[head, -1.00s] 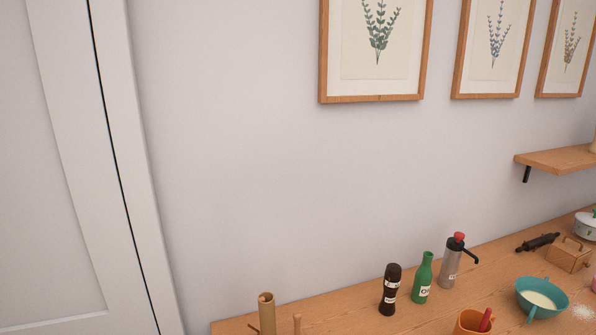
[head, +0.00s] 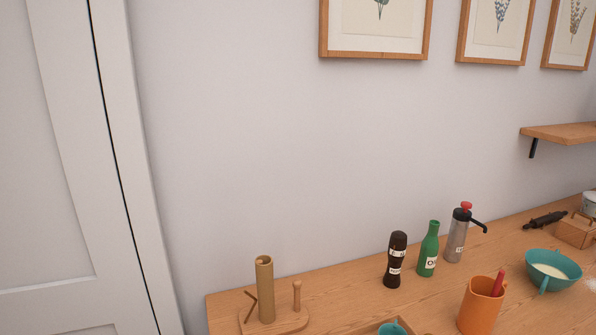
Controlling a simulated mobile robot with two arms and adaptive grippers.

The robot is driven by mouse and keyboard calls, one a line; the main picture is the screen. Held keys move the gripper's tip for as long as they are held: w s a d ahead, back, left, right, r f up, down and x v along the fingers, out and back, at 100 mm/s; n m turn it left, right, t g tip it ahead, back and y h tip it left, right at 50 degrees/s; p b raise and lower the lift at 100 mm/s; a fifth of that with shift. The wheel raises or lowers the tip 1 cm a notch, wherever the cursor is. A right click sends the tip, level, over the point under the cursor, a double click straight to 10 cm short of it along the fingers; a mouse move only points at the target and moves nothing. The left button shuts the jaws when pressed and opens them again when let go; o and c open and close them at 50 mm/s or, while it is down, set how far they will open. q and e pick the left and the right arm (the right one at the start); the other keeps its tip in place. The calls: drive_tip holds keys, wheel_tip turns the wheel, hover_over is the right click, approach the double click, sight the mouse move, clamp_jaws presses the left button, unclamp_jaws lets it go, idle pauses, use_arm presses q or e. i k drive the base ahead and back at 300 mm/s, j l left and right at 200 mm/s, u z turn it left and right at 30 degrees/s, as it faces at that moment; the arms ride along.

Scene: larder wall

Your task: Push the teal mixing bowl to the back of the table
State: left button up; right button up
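The teal mixing bowl (head: 545,274) stands upright on the wooden table (head: 345,282) at the right of the head view. It holds something pale, and a teal handle or spout shows on its near side. Neither of my grippers shows in the head view.
An orange jug (head: 478,309) with a red-handled thing in it stands left of the bowl. A pump bottle (head: 457,238), green bottle (head: 428,250) and dark mill (head: 396,262) stand along the back.

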sight(550, 271)
drive_tip(key=z, duration=1.5)
drive_tip(key=i+l+u, duration=0.4)
drive_tip(key=i+l, duration=0.15)
drive_tip(key=i, duration=0.15)
drive_tip(key=i+l+u, duration=0.35)
drive_tip(key=i+l, duration=0.25)
drive_tip(key=l, duration=0.2)
